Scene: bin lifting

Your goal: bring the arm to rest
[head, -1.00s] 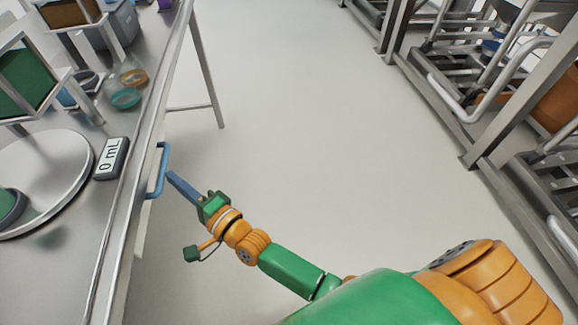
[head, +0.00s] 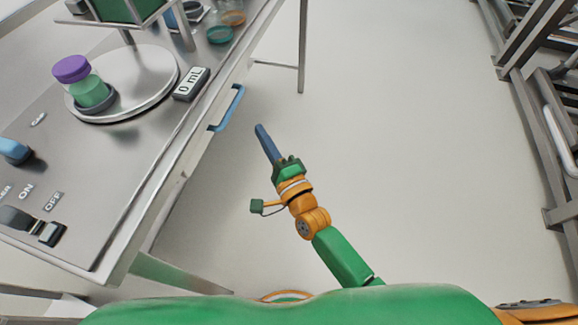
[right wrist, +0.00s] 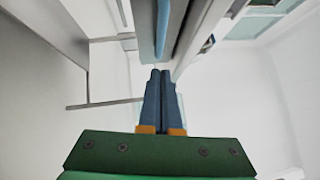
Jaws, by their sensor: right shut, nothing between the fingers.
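My right arm reaches out over the open floor in the head view. Its gripper (head: 262,131) has blue fingers that lie together, shut and empty. It is to the right of the blue drawer handle (head: 229,108) on the front of the metal table, with a gap between them. In the right wrist view the shut fingers (right wrist: 159,75) point toward a blue bar that looks like the handle (right wrist: 168,30). Whether they touch cannot be told from that view alone. My left gripper does not show.
The metal table (head: 110,205) fills the left. A metal rack (head: 530,95) stands at the far right. The floor (head: 400,130) between is clear.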

